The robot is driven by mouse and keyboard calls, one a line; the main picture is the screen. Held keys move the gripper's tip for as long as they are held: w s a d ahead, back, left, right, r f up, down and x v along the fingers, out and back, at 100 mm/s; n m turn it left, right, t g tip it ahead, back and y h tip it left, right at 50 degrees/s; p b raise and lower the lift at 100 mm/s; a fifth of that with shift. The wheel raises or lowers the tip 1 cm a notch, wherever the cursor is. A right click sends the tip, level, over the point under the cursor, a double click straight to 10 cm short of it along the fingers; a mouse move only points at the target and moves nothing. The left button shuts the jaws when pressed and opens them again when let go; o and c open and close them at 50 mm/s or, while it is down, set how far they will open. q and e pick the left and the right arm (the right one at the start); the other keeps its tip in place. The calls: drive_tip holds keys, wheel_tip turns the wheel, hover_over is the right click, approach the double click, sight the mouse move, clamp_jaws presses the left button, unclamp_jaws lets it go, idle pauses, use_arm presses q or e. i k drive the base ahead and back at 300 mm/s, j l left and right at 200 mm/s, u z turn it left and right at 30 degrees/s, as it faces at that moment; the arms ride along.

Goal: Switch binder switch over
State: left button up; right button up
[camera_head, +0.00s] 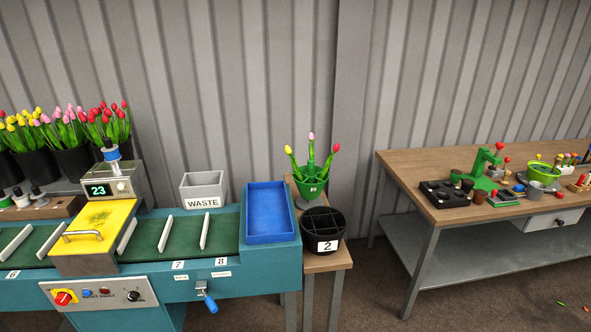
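The binder machine's grey control panel (105,292) is on the front of the teal conveyor bench at the lower left. It carries a red knob on a yellow plate (64,298), a small blue button (87,293), a small red button (104,291) and a black rotary switch (133,297). The panel lettering is too small to read, so I cannot tell which one is labelled binder. A blue-handled lever (208,300) hangs from the bench front, right of the panel. Neither of my grippers is in view.
A yellow hinged cover (93,228) and a display reading 23 (99,190) sit above the panel. A grey WASTE bin (203,188), blue tray (268,212) and black pot (323,228) stand rightward. A wooden workbench (425,165) is at right.

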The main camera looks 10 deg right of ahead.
sight(62, 299)
drive_tip(key=u, duration=1.35)
